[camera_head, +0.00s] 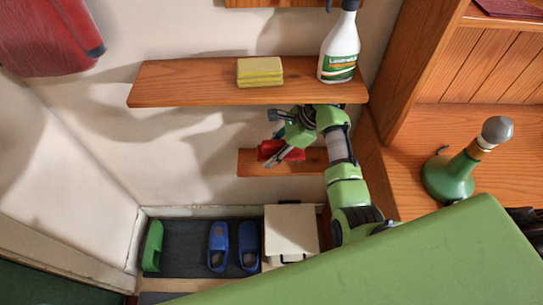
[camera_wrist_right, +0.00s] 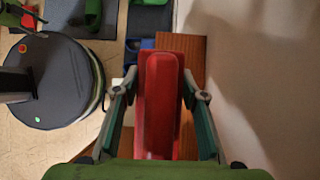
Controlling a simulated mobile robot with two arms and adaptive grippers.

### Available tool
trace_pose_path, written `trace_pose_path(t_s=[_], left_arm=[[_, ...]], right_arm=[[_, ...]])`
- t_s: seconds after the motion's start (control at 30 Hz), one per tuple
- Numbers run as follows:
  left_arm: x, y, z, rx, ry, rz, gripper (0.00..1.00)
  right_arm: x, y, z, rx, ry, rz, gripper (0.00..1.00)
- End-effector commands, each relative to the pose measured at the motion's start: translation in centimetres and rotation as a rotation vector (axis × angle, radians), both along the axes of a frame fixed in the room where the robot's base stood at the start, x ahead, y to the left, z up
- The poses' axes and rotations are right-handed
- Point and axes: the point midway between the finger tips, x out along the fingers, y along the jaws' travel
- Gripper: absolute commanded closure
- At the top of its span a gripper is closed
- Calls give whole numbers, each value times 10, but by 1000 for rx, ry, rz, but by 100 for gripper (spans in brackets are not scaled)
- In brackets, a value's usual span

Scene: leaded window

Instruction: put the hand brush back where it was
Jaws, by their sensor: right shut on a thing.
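The red hand brush (camera_head: 268,150) is held in my right gripper (camera_head: 284,140), in front of the small lower wooden shelf (camera_head: 252,168). In the right wrist view the brush's red back (camera_wrist_right: 160,100) fills the space between the two fingers (camera_wrist_right: 160,95), which are shut on it from both sides. The wooden shelf shows behind it (camera_wrist_right: 190,47). The brush's bristles cannot be made out. I cannot tell whether the brush touches the shelf.
A longer shelf (camera_head: 200,88) above holds a yellow sponge (camera_head: 260,72) and a spray bottle (camera_head: 339,50). Below are a dark mat (camera_head: 185,245) with blue shoes (camera_head: 218,245), a green shoe (camera_head: 152,246) and a pale box (camera_head: 291,230). A green bottle (camera_head: 450,175) stands at right.

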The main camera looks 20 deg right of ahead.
Motion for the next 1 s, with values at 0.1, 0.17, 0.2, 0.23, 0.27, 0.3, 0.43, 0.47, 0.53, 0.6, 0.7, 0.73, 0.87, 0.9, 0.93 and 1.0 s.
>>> trace_pose_path(t_s=[0.1,0.17,0.2,0.23,0.27,0.3,0.43,0.47,0.53,0.6,0.7,0.73,0.87,0.9,0.93,1.0], left_arm=[[0,0,-5,0,0,0,60],[0,0,-6,0,0,0,60],[0,0,-7,0,0,0,60],[0,0,-8,0,0,0,60],[0,0,-8,0,0,0,60],[0,0,-8,0,0,0,60],[0,0,-9,0,0,0,60],[0,0,-10,0,0,0,60],[0,0,-12,0,-1,0,60],[0,0,-15,0,-1,0,60],[0,0,-16,0,-1,0,60],[1,0,-17,0,-1,0,60],[0,0,-16,0,-1,0,60],[1,0,-16,0,-1,0,60],[0,0,-16,0,-1,0,60],[1,0,-16,0,-1,0,60]], right_arm=[[23,-7,0,-1,-2,1,78],[32,-9,0,0,-1,0,78],[33,-10,-5,0,3,1,78],[31,-10,-13,0,5,0,78],[31,-10,-18,0,5,1,78],[31,-10,-23,0,3,1,78],[31,-10,-32,-1,0,0,78],[31,-10,-34,-1,0,0,78],[30,-10,-44,-1,3,1,78],[30,-9,-57,0,3,1,78],[33,-10,-67,-1,0,1,78],[34,-10,-68,-1,0,1,78],[36,-10,-70,-1,-3,1,78],[35,-10,-70,-1,-3,1,78],[35,-10,-70,-1,-2,1,78],[35,-10,-70,0,-1,0,78]])
